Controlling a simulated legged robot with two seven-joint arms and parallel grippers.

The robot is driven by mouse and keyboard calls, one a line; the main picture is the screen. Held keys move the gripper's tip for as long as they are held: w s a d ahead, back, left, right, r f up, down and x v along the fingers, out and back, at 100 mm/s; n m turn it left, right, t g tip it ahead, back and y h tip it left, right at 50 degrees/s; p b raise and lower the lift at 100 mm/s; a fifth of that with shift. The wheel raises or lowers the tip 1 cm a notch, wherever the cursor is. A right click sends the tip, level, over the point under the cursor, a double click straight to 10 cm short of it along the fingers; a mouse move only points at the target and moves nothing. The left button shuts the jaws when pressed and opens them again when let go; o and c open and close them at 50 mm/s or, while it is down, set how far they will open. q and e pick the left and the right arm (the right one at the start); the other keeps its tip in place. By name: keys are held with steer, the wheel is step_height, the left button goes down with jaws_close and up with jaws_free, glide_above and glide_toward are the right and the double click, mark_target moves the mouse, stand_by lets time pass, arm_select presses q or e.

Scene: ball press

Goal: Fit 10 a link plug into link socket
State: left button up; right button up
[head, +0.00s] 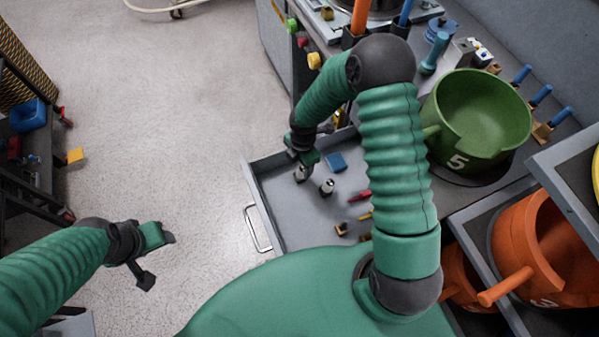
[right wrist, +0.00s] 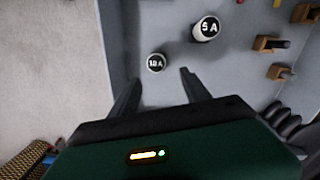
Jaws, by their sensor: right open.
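The 10 A link plug (right wrist: 156,63) is a small cylinder with a black "10 A" top, standing in the open grey drawer (head: 290,215) near its left wall. In the head view this plug (head: 301,175) sits just below my right gripper (head: 304,162). My right gripper (right wrist: 157,88) is open, and in the right wrist view the plug shows between and beyond the fingertips, not gripped. A white "5 A" plug (right wrist: 206,29) stands beside it. My left gripper (head: 158,262) is open and empty over the floor. I cannot make out the link socket.
A green pot (head: 480,115) marked 5 stands on the bench at right. Orange pots (head: 535,250) sit in a lower drawer.

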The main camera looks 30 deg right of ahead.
mark_target(303, 168)
steer(key=f, duration=0.2)
steer(key=d+f, duration=0.1)
steer(key=f, duration=0.1)
steer(key=d+f+b, duration=0.1)
steer(key=f, duration=0.1)
steer(key=shift+w+f, duration=0.1)
steer(key=shift+w, duration=0.3)
steer(key=shift+w+a+f, duration=0.1)
steer(key=shift+f, duration=0.15)
steer(key=shift+a, duration=0.2)
steer(key=shift+r, duration=0.1)
steer(key=shift+c, duration=0.9)
steer(key=shift+d, duration=0.1)
jaws_close()
